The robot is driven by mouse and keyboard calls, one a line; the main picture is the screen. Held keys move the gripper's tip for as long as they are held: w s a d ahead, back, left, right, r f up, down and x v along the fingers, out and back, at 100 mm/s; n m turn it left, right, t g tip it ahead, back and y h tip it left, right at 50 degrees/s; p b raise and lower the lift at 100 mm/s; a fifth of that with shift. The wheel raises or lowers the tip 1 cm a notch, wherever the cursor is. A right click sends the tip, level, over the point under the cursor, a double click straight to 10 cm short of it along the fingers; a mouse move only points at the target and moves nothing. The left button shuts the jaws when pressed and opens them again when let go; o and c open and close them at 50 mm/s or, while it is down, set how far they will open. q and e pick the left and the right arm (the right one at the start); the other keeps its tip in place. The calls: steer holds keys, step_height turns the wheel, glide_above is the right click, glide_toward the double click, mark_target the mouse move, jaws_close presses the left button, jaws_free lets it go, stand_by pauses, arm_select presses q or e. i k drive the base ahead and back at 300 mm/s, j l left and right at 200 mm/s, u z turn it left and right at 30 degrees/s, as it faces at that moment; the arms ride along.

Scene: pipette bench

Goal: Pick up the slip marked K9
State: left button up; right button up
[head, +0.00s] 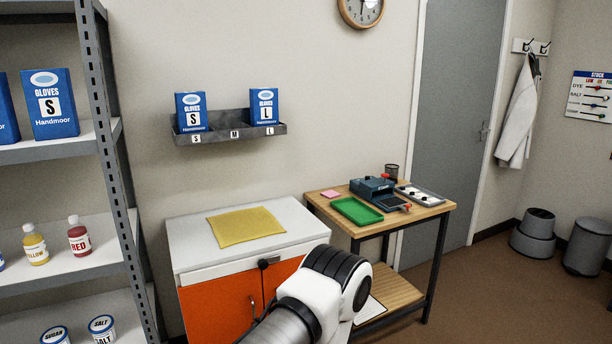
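I cannot make out a slip marked K9 in the head view. A small pink slip or pad (330,194) lies at the back left of the wooden table, with no readable marking. A pale sheet (371,309) lies on that table's lower shelf, partly hidden behind one of my arm links. Neither of my grippers is in view; only a white and black arm link shows at the bottom middle.
The wooden table (322,208) holds a green tray (356,211), a blue-grey device (371,188), a tray with small items (421,194) and a dark mesh cup (392,171). A white-topped cabinet (190,237) with a yellow mat (245,225) stands left of it. Shelving (104,150) is at far left.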

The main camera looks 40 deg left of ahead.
mark_target(428, 201)
steer(key=i+j+u, duration=0.15)
steer(key=i+u, duration=0.2)
steer(key=i, duration=0.9)
steer(key=i+l+u, duration=0.15)
steer(key=i+u, duration=0.2)
steer(key=i, duration=0.9)
